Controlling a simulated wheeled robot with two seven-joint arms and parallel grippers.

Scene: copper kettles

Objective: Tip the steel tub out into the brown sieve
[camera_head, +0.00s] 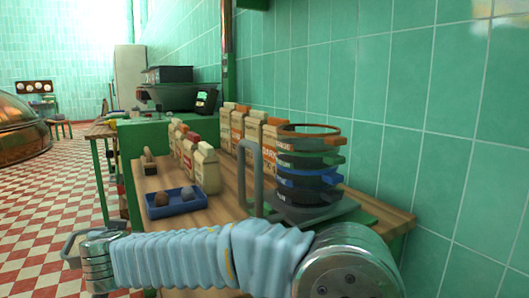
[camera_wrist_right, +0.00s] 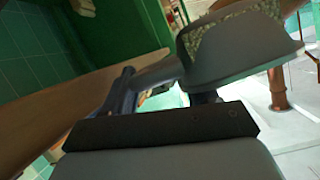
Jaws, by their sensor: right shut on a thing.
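The brown sieve (camera_head: 312,136) is the top ring of a stack of coloured sieves at the right end of the wooden table in the head view. The steel tub (camera_wrist_right: 240,52) shows grey and tilted at the upper right of the right wrist view, with speckled grainy stuff inside. My right gripper (camera_wrist_right: 165,78) is shut on the tub, seemingly at a grey bar beside its body. The fingertips are partly hidden. My left gripper is not in view.
Green (camera_head: 331,156) and blue (camera_head: 310,178) sieves sit under the brown one, beside an upright grey bar (camera_head: 243,170). The tiled wall is close behind. My sleeved arm crosses the front.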

